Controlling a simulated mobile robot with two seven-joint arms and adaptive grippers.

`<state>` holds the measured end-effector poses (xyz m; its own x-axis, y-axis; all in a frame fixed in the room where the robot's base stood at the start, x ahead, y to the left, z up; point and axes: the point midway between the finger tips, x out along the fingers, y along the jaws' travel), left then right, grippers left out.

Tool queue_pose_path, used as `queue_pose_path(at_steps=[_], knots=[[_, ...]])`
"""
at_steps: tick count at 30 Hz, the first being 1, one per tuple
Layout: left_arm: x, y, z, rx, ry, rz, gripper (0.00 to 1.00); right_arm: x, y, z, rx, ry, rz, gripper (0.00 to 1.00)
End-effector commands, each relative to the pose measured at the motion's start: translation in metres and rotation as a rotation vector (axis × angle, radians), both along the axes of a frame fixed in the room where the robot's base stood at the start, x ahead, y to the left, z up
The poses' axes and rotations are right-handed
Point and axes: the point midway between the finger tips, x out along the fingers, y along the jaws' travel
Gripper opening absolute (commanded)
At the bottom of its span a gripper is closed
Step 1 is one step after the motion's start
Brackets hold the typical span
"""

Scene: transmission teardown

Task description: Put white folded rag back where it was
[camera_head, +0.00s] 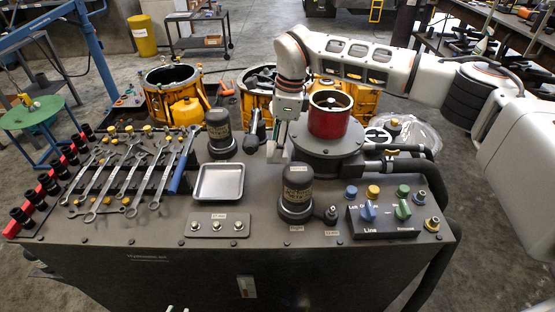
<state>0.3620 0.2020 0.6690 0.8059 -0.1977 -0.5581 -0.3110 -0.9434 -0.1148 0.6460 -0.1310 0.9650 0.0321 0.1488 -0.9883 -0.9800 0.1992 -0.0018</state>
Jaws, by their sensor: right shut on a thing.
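My right arm reaches in from the right, across the back of the bench. Its gripper (278,152) points down just left of the red cylinder (330,115) and its dark round base. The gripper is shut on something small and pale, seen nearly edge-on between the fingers. Its shape blends with the light fingers, so I cannot make out for sure that it is the white folded rag. I see no other clear folded rag on the bench. My left gripper is not in view.
A metal tray (219,182) lies empty in front of the gripper. Dark capped cylinders (221,133) and (296,188) stand on either side. Wrenches (125,178) fill the left. A control box (384,217) and black hoses (408,165) occupy the right. Crumpled clear plastic (421,134) lies behind.

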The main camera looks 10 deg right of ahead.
Motion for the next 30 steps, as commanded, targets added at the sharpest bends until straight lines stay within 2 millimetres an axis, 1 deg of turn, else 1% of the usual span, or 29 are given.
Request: queue_pose_path(at_steps=[1, 3, 8, 16, 18, 23, 24, 25, 26, 30], knots=[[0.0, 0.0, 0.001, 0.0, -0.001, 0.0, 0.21, -0.001, 0.0, -0.007, 0.0, 0.002, -0.001, 0.31], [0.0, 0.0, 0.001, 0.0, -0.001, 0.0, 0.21, 0.0, 0.0, -0.014, 0.0, 0.002, -0.001, 0.31], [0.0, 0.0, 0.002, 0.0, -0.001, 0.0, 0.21, 0.0, 0.0, -0.022, 0.0, 0.0, 0.0, 0.31], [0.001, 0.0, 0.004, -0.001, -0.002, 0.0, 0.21, -0.001, 0.001, -0.057, 0.0, 0.002, 0.0, 0.31], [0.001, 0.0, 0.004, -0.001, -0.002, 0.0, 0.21, 0.0, 0.001, -0.061, 0.001, 0.001, 0.0, 0.31], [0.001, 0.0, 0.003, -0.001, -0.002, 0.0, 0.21, 0.0, 0.001, -0.062, 0.0, 0.0, 0.001, 0.31], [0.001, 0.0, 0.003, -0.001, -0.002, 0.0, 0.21, 0.0, 0.0, -0.062, 0.0, 0.0, 0.0, 0.53], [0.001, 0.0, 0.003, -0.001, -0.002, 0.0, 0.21, 0.0, 0.0, -0.062, 0.0, 0.0, 0.0, 0.61], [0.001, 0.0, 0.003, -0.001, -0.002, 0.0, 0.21, 0.0, 0.0, -0.062, 0.0, 0.0, 0.0, 0.65], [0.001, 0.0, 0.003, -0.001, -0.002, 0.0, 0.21, 0.0, 0.0, -0.061, 0.0, 0.0, 0.0, 0.65]])
